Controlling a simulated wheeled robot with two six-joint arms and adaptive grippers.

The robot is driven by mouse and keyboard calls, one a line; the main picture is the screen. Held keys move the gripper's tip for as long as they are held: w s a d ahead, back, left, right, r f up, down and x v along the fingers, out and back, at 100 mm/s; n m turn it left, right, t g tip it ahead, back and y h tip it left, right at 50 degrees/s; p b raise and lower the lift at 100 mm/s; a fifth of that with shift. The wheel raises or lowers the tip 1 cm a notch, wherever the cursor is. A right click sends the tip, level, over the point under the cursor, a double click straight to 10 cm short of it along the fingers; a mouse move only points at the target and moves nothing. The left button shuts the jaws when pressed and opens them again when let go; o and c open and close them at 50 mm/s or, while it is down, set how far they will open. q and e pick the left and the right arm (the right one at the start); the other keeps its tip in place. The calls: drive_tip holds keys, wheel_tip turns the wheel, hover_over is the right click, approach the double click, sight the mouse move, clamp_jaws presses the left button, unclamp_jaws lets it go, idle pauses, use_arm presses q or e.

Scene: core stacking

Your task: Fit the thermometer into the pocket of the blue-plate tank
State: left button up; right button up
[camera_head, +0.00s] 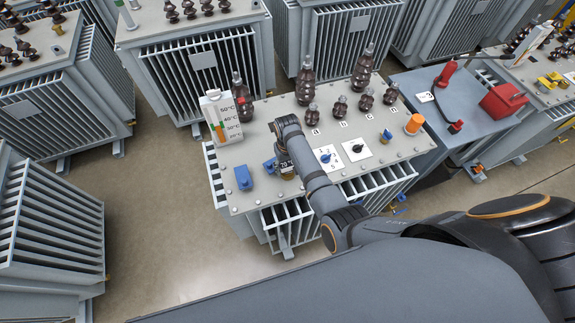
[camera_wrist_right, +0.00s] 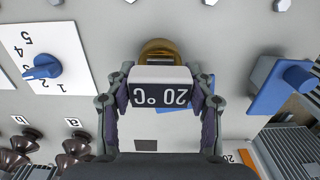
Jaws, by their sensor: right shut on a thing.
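My right gripper (camera_wrist_right: 160,92) is shut on the thermometer (camera_wrist_right: 160,92), a small block with a white top and a dark face reading "20 °C". It appears upside down in the right wrist view and also shows in the head view (camera_head: 286,164). A brass round part, apparently the pocket (camera_wrist_right: 157,47), shows just beyond the thermometer. In the head view brass (camera_head: 288,173) shows right below it; whether the thermometer is in the pocket I cannot tell. A blue plate (camera_head: 270,165) lies beside it on the tank's grey lid (camera_head: 260,205). My left gripper is not in view.
The lid carries brown insulators (camera_head: 305,80), a blue valve (camera_head: 243,178), a numbered dial (camera_head: 327,157), an orange cap (camera_head: 414,124) and a temperature scale board (camera_head: 220,117). Other finned tanks stand around. A grey-blue bench (camera_head: 445,95) with red items is at the right.

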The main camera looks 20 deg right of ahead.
drive_tip(key=shift+f, duration=0.25)
drive_tip(key=o, duration=1.3)
drive_tip(key=shift+c, duration=0.2)
wheel_tip(320, 180, up, 8)
drive_tip(key=shift+f, duration=0.25)
